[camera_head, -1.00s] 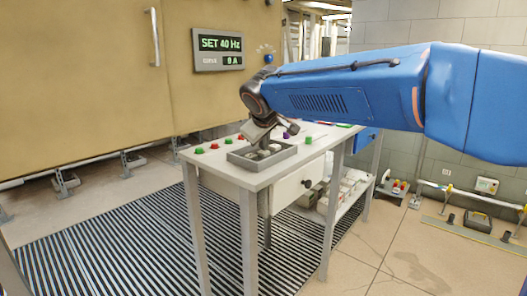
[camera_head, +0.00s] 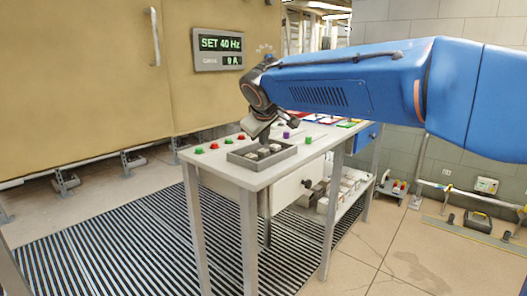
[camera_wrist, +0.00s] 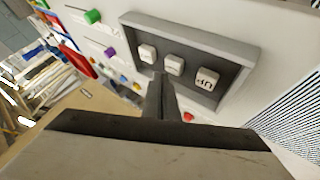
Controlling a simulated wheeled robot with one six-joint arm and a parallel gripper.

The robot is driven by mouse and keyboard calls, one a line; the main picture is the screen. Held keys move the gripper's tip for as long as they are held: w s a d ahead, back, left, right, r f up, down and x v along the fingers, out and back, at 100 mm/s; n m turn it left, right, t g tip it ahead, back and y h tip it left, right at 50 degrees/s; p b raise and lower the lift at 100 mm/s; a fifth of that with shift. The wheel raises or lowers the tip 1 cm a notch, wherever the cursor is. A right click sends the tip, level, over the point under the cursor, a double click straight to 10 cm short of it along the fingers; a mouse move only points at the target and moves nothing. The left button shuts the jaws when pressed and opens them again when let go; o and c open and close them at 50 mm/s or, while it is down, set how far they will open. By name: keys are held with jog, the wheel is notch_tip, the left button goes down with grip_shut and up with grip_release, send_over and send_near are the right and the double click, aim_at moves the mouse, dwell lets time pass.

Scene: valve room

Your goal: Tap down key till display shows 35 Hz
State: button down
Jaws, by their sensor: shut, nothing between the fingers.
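The display (camera_head: 219,44) on the tan cabinet reads SET 40 Hz, with 0 A below. A grey open-topped key box (camera_head: 234,158) sits on the table; it also shows in the wrist view (camera_wrist: 190,35). In it are three white keys: one marked UP (camera_wrist: 207,78), a middle key (camera_wrist: 173,66) and a far key (camera_wrist: 147,53). The marks on the last two are too small to read. My gripper (camera_head: 264,138) is shut and empty, pointing down above the box. In the wrist view its fingertips (camera_wrist: 160,78) appear close to the middle key; the height gap is unclear.
Red and green buttons (camera_head: 214,146) lie along the table's back edge, and a purple knob (camera_head: 287,134) stands to the right of the box. The table (camera_head: 262,177) has a drawer below. Striped floor matting (camera_head: 150,240) lies in front.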

aim_at(264, 152)
jog(key=shift+r, duration=2.5)
jog(key=s+d+f+m+g, duration=0.1)
jog(key=s+d+f+m, duration=0.1)
jog(key=s+d+f, duration=0.45)
jog(key=s+d+f+m+g+h, duration=0.1)
jog(key=s+d, duration=0.3)
jog(key=d, duration=0.5)
jog(key=s+d+f+m, duration=0.2)
jog(key=s+d+f, duration=0.1)
jog(key=s+d, duration=0.35)
jog(key=s+d+f+m+g, duration=0.1)
jog(key=s+d+f+m, duration=0.1)
jog(key=s+d+f, duration=0.3)
jog(key=s+d+f+m+g, duration=0.1)
jog(key=s+d+f, duration=0.4)
jog(key=s+f, duration=0.8)
jog(key=s+m, duration=0.1)
jog(key=s, duration=0.2)
jog(key=shift+s+d+f+m, duration=0.2)
jog(key=shift+s+f+m, duration=0.1)
jog(key=shift+m, duration=0.1)
jog(key=shift+w+r, duration=0.1)
